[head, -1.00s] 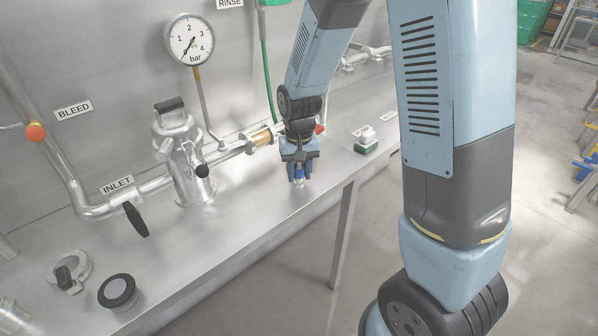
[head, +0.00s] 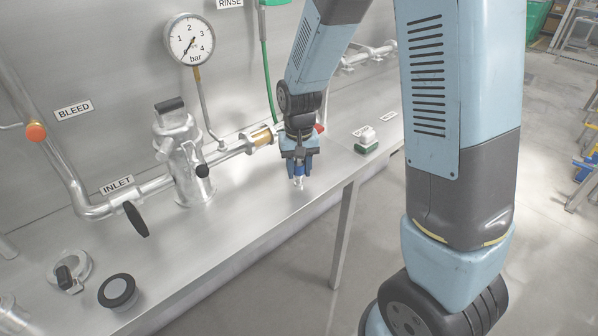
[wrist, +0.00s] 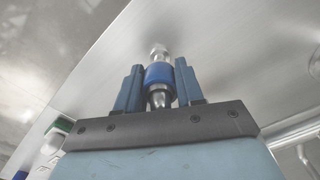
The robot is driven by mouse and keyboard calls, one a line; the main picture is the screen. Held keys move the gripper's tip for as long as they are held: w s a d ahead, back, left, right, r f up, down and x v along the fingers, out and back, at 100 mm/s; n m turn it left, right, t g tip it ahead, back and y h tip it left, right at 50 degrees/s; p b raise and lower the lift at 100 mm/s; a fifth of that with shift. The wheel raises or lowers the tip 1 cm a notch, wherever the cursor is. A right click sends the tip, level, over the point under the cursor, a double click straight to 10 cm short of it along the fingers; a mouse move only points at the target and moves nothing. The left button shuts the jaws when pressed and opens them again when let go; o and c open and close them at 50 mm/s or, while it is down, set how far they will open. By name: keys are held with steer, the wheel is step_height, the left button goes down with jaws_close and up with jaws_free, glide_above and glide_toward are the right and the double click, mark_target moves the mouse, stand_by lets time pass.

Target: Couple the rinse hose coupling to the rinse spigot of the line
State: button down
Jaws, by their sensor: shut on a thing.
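My gripper (head: 299,171) is over the front part of the steel bench, to the right of the valve body. It is shut on the rinse hose coupling (wrist: 159,73), a metal piece with a blue collar, which sits between the two fingers in the wrist view. In the head view the coupling (head: 298,181) hangs below the fingers, its lower end close to the bench top; I cannot tell whether it touches. I cannot make out the rinse spigot.
A pressure gauge (head: 190,39) and steel valve body (head: 181,160) stand left of my gripper. A pipe with a brass-coloured sight section (head: 262,137) runs behind it. A green-and-white item (head: 366,141) sits to the right. A black-topped cap (head: 117,291) lies front left.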

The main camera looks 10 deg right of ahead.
steer(key=shift+r, duration=0.15)
steer(key=shift+r, duration=2.5)
stand_by(0.5)
steer(key=shift+a, duration=0.1)
